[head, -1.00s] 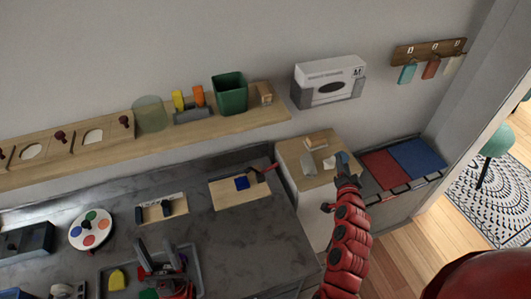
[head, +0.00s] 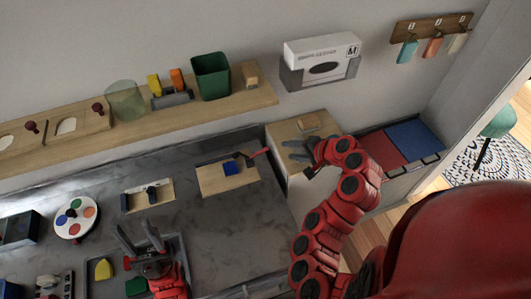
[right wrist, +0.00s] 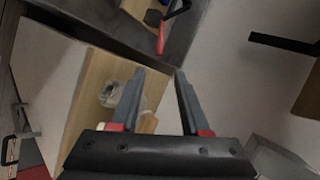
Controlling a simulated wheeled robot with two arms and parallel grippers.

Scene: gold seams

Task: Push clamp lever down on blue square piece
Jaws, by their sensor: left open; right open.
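The blue square piece (head: 231,169) lies on a small wooden board (head: 215,184) on the dark counter. A clamp with a dark body and a red lever (head: 257,153) sits at the board's far right corner, the lever slanting up to the right. In the right wrist view the red lever (right wrist: 161,38) and a bit of the blue piece (right wrist: 153,18) show near the top edge. My right gripper (head: 290,150) is open and empty, right of the lever and apart from it. My left gripper (head: 138,235) is open above a grey tray at the lower left.
A wooden-topped cabinet (head: 283,132) stands under my right gripper, with small items on it. A wall shelf (head: 225,105) holds a green bin (head: 211,76). Red and blue panels (head: 412,138) lie further right.

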